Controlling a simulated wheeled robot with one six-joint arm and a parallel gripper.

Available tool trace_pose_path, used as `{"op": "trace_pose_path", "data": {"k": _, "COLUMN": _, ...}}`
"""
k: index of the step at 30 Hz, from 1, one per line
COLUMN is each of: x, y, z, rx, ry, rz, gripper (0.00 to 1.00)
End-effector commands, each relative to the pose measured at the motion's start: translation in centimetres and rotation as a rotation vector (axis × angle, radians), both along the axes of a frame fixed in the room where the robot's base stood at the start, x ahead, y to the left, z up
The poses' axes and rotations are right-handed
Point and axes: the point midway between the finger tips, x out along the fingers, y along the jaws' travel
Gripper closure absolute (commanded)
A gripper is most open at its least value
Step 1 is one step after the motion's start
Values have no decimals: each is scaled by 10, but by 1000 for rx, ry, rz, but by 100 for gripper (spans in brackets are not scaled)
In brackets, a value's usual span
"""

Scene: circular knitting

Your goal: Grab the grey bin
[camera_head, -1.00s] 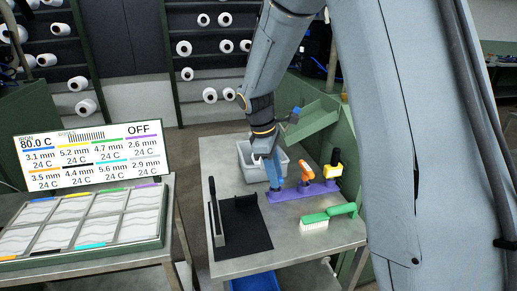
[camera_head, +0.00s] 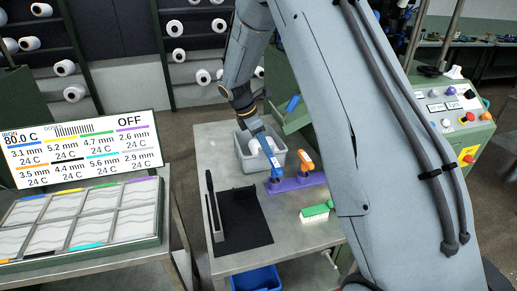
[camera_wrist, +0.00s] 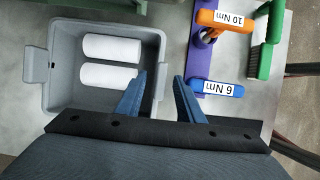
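The grey bin (camera_head: 246,162) stands on the metal table, beyond the black mat. In the wrist view the bin (camera_wrist: 60,92) is upright and holds two white rolls (camera_wrist: 112,48), lying side by side. My gripper (camera_wrist: 160,76) is open, with its two blue fingers apart. Its left finger overlaps the bin's inside and its right finger is outside, so the bin's right wall runs between them. I cannot tell how deep the fingers reach. In the head view my arm comes down over the bin's right side and hides part of it.
Beside the bin, a purple rack (camera_head: 300,183) holds a blue 6 Nm tool (camera_wrist: 215,88) and an orange 10 Nm tool (camera_wrist: 222,20). A green brush (camera_head: 317,210) lies close by. A black mat (camera_head: 245,222) with an upright plate is in front. A screen (camera_head: 82,147) stands left.

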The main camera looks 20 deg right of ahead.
Motion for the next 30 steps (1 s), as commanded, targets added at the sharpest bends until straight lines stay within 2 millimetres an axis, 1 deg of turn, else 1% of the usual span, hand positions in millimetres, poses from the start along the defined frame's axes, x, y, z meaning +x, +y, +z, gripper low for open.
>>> {"op": "trace_pose_path", "data": {"k": 5, "x": -1, "y": -9, "z": -17, "rx": -1, "ry": 3, "rz": -1, "gripper": 66}}
{"op": "trace_pose_path", "data": {"k": 9, "x": -2, "y": -17, "z": -37, "rx": 0, "ry": 3, "rz": -2, "gripper": 66}}
{"op": "trace_pose_path", "data": {"k": 12, "x": -1, "y": -21, "z": -47, "rx": -1, "ry": 2, "rz": -2, "gripper": 66}}
{"op": "trace_pose_path", "data": {"k": 15, "x": -1, "y": -23, "z": -52, "rx": 0, "ry": 1, "rz": -1, "gripper": 66}}
{"op": "trace_pose_path", "data": {"k": 21, "x": 0, "y": -23, "z": -52, "rx": 0, "ry": -1, "rz": -2, "gripper": 66}}
{"op": "trace_pose_path", "data": {"k": 22, "x": 0, "y": -23, "z": -52, "rx": 0, "ry": -1, "rz": -2, "gripper": 67}}
{"op": "trace_pose_path", "data": {"k": 26, "x": 0, "y": -23, "z": -52, "rx": 0, "ry": 0, "rz": -1, "gripper": 89}}
{"op": "trace_pose_path", "data": {"k": 27, "x": 0, "y": -23, "z": -52, "rx": 0, "ry": 0, "rz": -1, "gripper": 96}}
{"op": "trace_pose_path", "data": {"k": 28, "x": 0, "y": -23, "z": -52, "rx": 0, "ry": 0, "rz": -1, "gripper": 100}}
{"op": "trace_pose_path", "data": {"k": 30, "x": 0, "y": -23, "z": -52, "rx": 0, "ry": 0, "rz": -1, "gripper": 100}}
